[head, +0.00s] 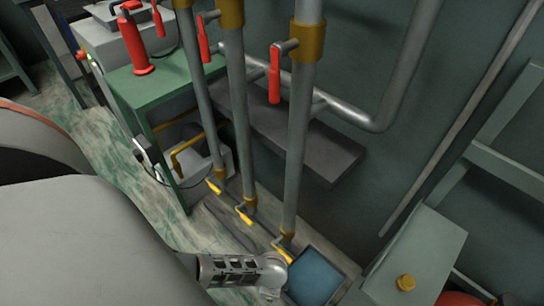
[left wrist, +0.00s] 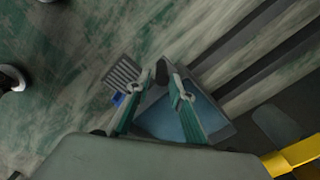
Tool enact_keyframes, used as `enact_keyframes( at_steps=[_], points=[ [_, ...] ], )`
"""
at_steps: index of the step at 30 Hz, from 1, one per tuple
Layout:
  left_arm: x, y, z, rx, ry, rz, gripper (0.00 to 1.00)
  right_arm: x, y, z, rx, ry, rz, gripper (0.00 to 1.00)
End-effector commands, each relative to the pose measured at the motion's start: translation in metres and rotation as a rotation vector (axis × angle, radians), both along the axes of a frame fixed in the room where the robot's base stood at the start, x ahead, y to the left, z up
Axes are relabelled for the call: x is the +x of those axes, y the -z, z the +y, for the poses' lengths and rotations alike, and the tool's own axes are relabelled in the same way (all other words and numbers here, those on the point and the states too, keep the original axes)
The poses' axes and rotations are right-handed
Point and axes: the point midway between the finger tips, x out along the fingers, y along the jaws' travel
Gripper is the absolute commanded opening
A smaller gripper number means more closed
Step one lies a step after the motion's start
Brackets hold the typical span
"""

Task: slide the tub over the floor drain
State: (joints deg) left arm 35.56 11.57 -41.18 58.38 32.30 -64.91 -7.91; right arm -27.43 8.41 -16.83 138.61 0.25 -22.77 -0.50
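The tub (head: 315,277) is a dark-rimmed square with a blue inside, on the floor at the bottom of the head view. In the left wrist view the tub (left wrist: 153,121) lies beneath and between my left gripper's fingers. My left gripper (left wrist: 161,74) has its fingertips close together over the tub's edge, around a small dark part; I cannot tell if they touch it. In the head view its arm ends beside the tub's left side. The floor drain (left wrist: 125,73) is a slotted grate left of the tub, uncovered. My right gripper is not in view.
Vertical pipes (head: 297,135) with red and yellow handles stand behind the tub. A green cabinet (head: 420,255) stands to its right. The floor (left wrist: 65,50) beyond the drain is clear.

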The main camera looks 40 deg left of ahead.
Motion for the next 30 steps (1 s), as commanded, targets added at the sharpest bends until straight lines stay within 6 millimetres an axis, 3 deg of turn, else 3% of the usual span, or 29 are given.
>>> enact_keyframes(
  at_steps=[18,30],
  points=[
    [-0.001,-0.083,-0.001,-0.002,0.001,0.001,0.22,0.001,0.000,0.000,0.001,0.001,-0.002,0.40],
    [-0.001,-0.092,0.000,-0.001,0.000,0.002,0.22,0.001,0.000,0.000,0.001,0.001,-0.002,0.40]
  ],
)
